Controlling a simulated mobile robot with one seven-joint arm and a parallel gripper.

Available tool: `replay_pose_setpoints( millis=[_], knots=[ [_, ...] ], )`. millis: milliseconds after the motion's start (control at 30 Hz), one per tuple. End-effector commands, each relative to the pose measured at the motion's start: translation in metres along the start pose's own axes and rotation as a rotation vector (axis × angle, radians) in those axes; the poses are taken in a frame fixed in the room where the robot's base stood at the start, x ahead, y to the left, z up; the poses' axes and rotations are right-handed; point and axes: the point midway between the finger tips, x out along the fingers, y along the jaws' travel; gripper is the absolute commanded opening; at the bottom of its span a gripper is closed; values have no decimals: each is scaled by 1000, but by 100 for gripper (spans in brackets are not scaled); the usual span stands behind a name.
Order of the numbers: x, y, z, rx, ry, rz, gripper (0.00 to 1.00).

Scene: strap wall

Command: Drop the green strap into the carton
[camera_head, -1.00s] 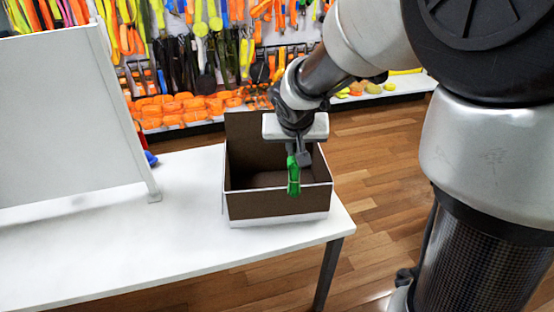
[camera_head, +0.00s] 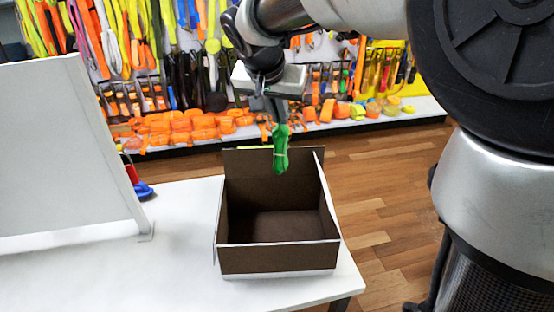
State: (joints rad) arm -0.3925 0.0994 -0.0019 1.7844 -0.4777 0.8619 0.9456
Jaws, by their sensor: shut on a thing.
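The green strap (camera_head: 281,152) is a small bundle hanging upright from my gripper (camera_head: 279,122). My gripper is shut on its top end. In the picture the strap shows in front of the carton's back wall, with its lower end at about the height of that wall's upper part. The carton (camera_head: 279,260) is an open box, dark brown inside and on the front, with white edges. It stands on the right end of the white table. Its visible floor is bare. I cannot tell the strap's exact distance from the back wall.
The white table (camera_head: 110,275) is clear left of the carton. A white upright panel (camera_head: 70,145) stands on it at the left. Blue and red items (camera_head: 143,190) lie partly hidden behind the panel. Behind is a wall of straps above a shelf of orange bundles (camera_head: 190,127).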

Motion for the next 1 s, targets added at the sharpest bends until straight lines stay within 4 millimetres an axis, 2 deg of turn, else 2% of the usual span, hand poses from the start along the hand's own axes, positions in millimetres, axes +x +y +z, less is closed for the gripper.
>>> replay_pose_setpoints(
  millis=[500,867,900,1000],
  knots=[
    [45,0,28,-1,1,1,0],
    [49,0,31,-1,0,0,0],
    [49,0,31,-1,1,0,11],
    [49,0,31,-1,0,0,28]
  ],
)
